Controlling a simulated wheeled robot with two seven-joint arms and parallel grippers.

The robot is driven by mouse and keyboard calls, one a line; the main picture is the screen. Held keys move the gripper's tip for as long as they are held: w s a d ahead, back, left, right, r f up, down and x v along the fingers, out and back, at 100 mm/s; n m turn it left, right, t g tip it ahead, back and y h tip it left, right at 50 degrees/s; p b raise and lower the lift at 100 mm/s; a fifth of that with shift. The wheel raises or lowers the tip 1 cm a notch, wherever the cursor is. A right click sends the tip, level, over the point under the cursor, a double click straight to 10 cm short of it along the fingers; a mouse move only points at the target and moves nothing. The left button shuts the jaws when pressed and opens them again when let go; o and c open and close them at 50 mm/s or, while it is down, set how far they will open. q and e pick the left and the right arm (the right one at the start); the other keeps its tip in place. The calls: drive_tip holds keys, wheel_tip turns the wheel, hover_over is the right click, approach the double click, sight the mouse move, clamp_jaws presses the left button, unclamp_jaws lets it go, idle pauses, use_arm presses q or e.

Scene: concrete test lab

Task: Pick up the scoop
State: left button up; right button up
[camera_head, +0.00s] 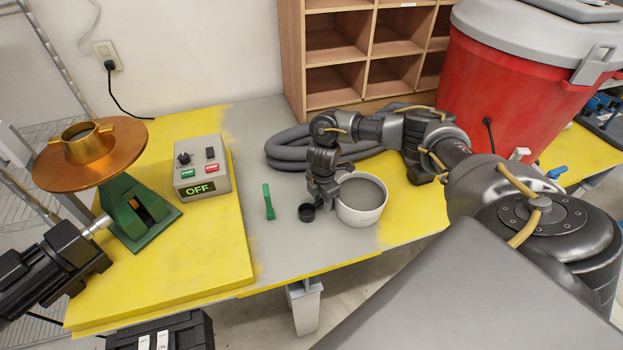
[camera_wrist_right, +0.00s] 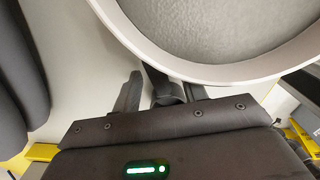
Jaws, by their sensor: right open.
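A small round black cup, which looks like the scoop (camera_head: 306,213), sits on the grey part of the table, left of the white tub. My right gripper (camera_head: 322,199) points down between the cup and the white tub (camera_head: 361,215), close to both. It is open. In the right wrist view, a dark rounded piece (camera_wrist_right: 164,88) shows by the fingers of my right gripper (camera_wrist_right: 160,97); I cannot tell whether it is part of the scoop. The grey-filled tub (camera_wrist_right: 205,72) also shows there, just beyond the fingers. My left gripper is not visible.
A control box (camera_head: 201,168) reading OFF and a copper disc on a green stand (camera_head: 135,208) are at left. Grey hose (camera_head: 290,150) lies behind. A red drum (camera_head: 495,90) stands at back right.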

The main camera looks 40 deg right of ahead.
clamp_jaws()
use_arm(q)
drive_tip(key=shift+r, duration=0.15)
use_arm(e)
drive_tip(key=shift+r, duration=0.2)
